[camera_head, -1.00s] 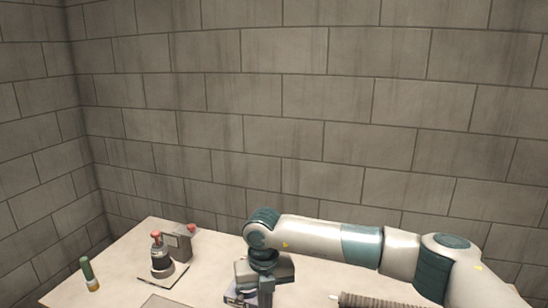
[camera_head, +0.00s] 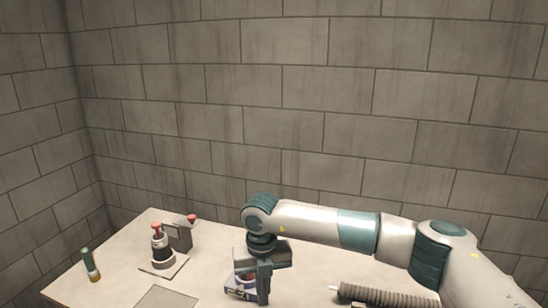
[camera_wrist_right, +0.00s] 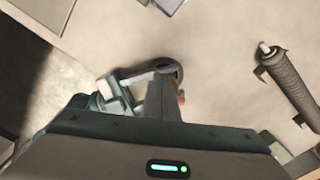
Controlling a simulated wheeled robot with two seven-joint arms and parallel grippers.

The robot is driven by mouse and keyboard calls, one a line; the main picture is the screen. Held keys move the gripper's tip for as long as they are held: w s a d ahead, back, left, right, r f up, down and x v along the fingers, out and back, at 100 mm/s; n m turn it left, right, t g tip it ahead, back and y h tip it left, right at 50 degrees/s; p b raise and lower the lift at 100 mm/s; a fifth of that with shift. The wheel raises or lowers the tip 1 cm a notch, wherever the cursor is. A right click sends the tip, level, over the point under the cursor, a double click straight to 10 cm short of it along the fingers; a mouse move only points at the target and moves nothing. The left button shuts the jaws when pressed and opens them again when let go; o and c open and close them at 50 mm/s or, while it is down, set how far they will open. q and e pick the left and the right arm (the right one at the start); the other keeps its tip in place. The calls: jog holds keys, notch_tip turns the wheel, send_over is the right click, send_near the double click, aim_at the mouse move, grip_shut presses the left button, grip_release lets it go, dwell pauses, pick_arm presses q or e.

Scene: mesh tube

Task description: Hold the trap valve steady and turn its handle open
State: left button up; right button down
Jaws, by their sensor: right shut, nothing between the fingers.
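My right gripper (camera_head: 263,296) points down over the table and is shut, with nothing held. Its fingers also show in the wrist view (camera_wrist_right: 162,98). A small blue-grey piece with a reddish part (camera_head: 238,288) sits just left of and partly behind the fingers. In the wrist view a pale metal fitting (camera_wrist_right: 118,90) with a grey curved part lies close to the fingers, and a red and yellow bit shows beside them. This may be the trap valve; its handle is largely hidden, and I cannot tell whether the fingers touch it. My left gripper is not in view.
A dark device with red knobs (camera_head: 162,250) stands at the back left on a plate. A green-topped vial (camera_head: 90,264) stands left of it. A ribbed tube (camera_head: 385,296) lies at right, also in the wrist view (camera_wrist_right: 287,82). A flat grey panel (camera_head: 166,299) lies at front left.

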jog(key=shift+r, duration=2.5)
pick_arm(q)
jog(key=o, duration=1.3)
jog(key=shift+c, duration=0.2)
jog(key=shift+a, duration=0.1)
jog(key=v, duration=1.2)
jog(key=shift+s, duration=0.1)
